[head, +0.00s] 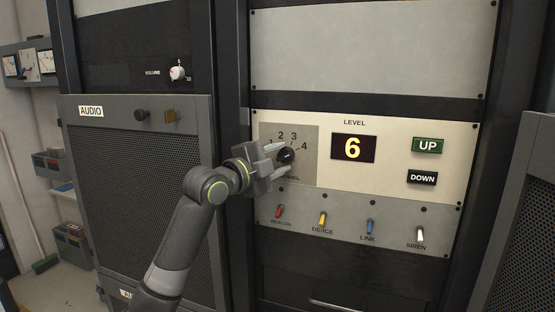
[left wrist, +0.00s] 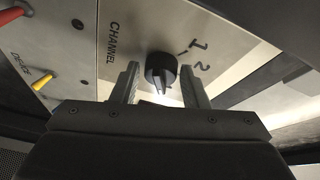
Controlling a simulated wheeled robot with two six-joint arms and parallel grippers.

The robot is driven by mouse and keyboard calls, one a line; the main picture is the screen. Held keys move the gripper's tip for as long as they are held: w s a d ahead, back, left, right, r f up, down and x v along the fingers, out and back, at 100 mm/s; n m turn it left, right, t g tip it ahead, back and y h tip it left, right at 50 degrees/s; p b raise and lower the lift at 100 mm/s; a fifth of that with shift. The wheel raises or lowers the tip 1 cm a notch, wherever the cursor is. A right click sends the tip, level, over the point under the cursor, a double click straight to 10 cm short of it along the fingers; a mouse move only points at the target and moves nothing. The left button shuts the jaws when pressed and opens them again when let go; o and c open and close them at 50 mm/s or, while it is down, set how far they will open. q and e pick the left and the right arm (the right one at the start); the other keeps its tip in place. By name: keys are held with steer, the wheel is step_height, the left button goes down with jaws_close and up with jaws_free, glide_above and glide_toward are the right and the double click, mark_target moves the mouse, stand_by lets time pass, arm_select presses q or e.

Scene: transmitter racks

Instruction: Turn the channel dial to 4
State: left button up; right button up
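The channel dial (head: 287,156) is a round black knob on a grey plate (head: 307,136) with the numbers 2, 3 and 4 visible above it. It also shows in the left wrist view (left wrist: 161,70), beside the printed word CHANNEL and the numbers 1 and 2. My left gripper (head: 279,158) is in front of the plate, its two fingers apart on either side of the dial. In the left wrist view, gaps show between the knob and both fingers. I cannot tell which number the dial points to. My right gripper is not in view.
Right of the dial are a display (head: 353,148) reading 6, an UP button (head: 427,145) and a DOWN button (head: 422,177). Below is a row of coloured toggle switches, including a red one (head: 279,211) and a yellow one (head: 323,218). The AUDIO rack (head: 140,190) stands at left.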

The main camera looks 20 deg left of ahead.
arm_select(q)
steer(key=shift+o, duration=1.3)
steer(key=shift+s, duration=0.1)
steer(key=r+b+v, duration=0.1)
steer(key=b+v, duration=0.3)
steer(key=v, duration=1.3)
steer(key=shift+f+b, duration=0.4)
steer(key=shift+f, duration=0.05)
steer(key=shift+s, duration=0.1)
steer(key=shift+a, duration=0.1)
